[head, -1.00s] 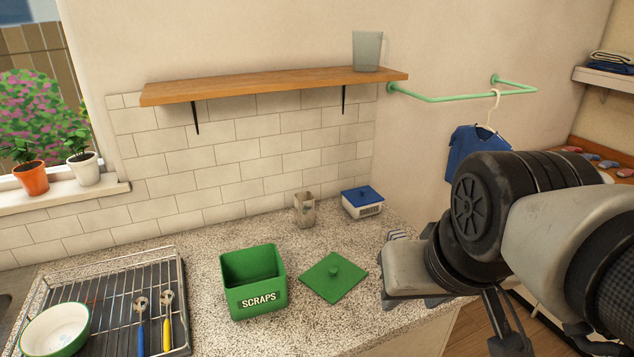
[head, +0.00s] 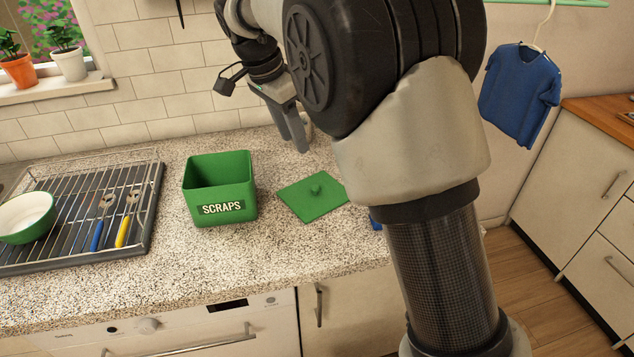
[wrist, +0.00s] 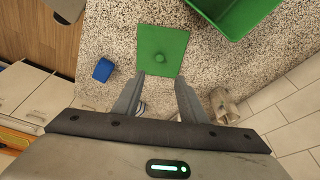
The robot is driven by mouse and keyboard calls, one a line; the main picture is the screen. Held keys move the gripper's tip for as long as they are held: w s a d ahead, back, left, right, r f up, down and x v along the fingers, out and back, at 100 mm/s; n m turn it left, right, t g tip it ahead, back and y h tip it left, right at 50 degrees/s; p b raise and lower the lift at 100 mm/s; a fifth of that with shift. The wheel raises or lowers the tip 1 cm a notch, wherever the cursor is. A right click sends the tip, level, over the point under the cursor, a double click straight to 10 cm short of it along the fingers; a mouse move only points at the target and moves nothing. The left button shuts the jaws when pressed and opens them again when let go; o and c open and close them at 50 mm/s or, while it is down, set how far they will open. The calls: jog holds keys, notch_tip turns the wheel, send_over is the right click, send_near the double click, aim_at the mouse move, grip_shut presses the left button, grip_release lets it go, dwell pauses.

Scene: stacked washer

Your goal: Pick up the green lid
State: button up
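The green lid (head: 314,196) is a flat square with a small round knob, lying on the speckled counter just right of the green SCRAPS bin (head: 219,188). My gripper (head: 296,140) is above the counter behind the lid, with its fingers pointing down. In the wrist view the lid (wrist: 162,50) lies beyond the fingertips, with its knob roughly centred ahead of the gap. My gripper (wrist: 158,78) is open there, its two fingers spread with nothing between them. The bin (wrist: 232,12) shows at the top right of the wrist view.
A wire dish rack (head: 90,215) with a bowl and two utensils stands left of the bin. A blue-lidded container (wrist: 103,70) and a beige cup (wrist: 222,104) are near my gripper in the wrist view. The tiled wall (head: 150,75) bounds the counter behind.

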jog(key=b, duration=0.1)
send_over(315, 187)
jog(key=s+a, duration=0.1)
jog(key=a, duration=0.1)
jog(key=f, duration=1.1)
jog(key=shift+s+f, duration=0.1)
jog(key=shift+s, duration=0.1)
jog(key=shift+d+b+x, duration=0.2)
jog(key=shift+b+x, duration=0.3)
jog(key=shift+x, duration=2.15)
grip_shut()
